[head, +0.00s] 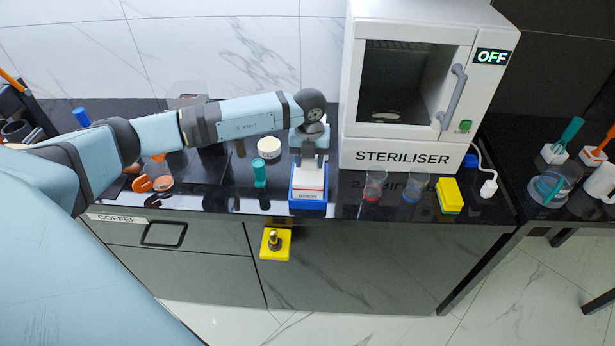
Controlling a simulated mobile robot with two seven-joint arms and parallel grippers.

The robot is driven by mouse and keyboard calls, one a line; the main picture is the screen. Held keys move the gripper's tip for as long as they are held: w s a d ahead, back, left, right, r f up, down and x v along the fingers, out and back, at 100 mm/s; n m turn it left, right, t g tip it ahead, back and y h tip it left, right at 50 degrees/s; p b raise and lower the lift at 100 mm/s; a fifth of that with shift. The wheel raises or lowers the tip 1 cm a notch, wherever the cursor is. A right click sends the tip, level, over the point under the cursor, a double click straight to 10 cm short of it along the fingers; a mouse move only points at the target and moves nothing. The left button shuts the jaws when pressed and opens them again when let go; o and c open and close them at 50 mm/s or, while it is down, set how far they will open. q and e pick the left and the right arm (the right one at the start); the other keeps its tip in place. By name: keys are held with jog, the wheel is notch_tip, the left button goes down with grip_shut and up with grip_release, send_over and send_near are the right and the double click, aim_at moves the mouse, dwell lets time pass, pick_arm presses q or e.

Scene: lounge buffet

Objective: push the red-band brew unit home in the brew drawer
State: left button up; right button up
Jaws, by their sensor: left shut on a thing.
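The brew drawer (308,205) is a blue open-topped holder marked BREW near the front edge of the dark counter. The pale brew unit (309,178) stands upright in it, with a thin red band low down near the drawer's rim. My left gripper (309,160) points down from above and is shut on the top of the brew unit. The fingers and wrist hide part of its top. I cannot tell how deep the unit sits in the drawer. My right gripper is out of view.
The white steriliser (405,158) stands right of the drawer, its display reading OFF. A teal-topped item (260,174) and a round white-lidded jar (269,148) are close on the left. Two glasses (374,184) and a yellow-green sponge (449,195) stand on the right.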

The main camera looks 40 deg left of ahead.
pick_arm(q)
jog(key=shift+r+p, duration=1.45)
jog(key=shift+r, duration=1.1)
